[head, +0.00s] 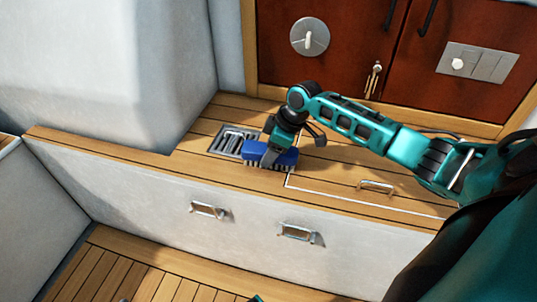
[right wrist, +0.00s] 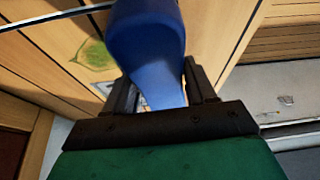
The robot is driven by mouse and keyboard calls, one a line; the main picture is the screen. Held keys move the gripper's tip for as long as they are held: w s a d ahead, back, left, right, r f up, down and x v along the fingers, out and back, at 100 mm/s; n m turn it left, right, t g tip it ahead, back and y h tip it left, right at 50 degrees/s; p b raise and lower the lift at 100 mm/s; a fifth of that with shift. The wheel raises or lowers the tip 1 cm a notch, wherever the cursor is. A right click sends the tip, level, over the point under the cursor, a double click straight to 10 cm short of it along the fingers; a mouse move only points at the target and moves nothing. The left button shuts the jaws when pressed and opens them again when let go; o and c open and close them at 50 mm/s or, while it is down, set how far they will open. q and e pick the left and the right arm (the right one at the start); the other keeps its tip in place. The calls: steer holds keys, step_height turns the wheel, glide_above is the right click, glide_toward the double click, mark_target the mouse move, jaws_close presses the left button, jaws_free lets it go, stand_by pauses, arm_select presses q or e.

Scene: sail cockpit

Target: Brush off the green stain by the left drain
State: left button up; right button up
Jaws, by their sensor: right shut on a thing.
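A blue brush (head: 271,155) with pale bristles is in my right gripper (head: 275,149), low over the wooden bench and just right of the drain grate (head: 232,141). In the right wrist view, the brush's blue body (right wrist: 148,50) sits between the two dark fingers, which are shut on it. A green stain (right wrist: 94,55) shows on the planks to the left of the brush in that view. I cannot make out the stain in the head view. Whether the bristles touch the wood is unclear.
A white-outlined hatch with a metal handle (head: 376,186) lies right of the brush. The white bench front has two metal latches (head: 208,210). Dark red cabinet doors (head: 345,45) stand behind, and a white moulded block (head: 105,70) rises at the left.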

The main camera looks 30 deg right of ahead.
steer(key=shift+w+d, duration=0.45)
steer(key=shift+d, duration=0.05)
steer(key=shift+w+d+f+b, duration=0.1)
steer(key=shift+w+d+b, duration=0.5)
steer(key=shift+w+d, duration=0.85)
steer(key=shift+d, duration=0.35)
steer(key=shift+w+d+b, duration=0.4)
steer(key=shift+w+d, duration=1.4)
steer(key=shift+d, duration=0.25)
steer(key=shift+s+a+r+p, duration=0.2)
steer(key=shift+s+a+p, duration=0.1)
steer(key=shift+p, duration=0.8)
steer(key=p, duration=0.1)
steer(key=s+a+p, duration=0.1)
steer(key=p, duration=0.1)
steer(key=shift+s+a, duration=0.15)
steer(key=shift+a, duration=0.15)
steer(key=shift+s+a+f+p, duration=0.1)
steer(key=shift+s+a+p, duration=0.1)
steer(key=shift+a+p, duration=0.1)
steer(key=shift+s+a+p, duration=0.3)
steer(key=shift+s+p, duration=0.05)
steer(key=shift+p, duration=0.4)
steer(key=shift+s+a+p, duration=0.4)
steer(key=shift+a+p, duration=0.1)
steer(key=shift+p, duration=0.25)
steer(key=shift+s+a+f+p, duration=0.2)
steer(key=shift+s+a+p, duration=0.25)
steer(key=shift+a+p, duration=0.05)
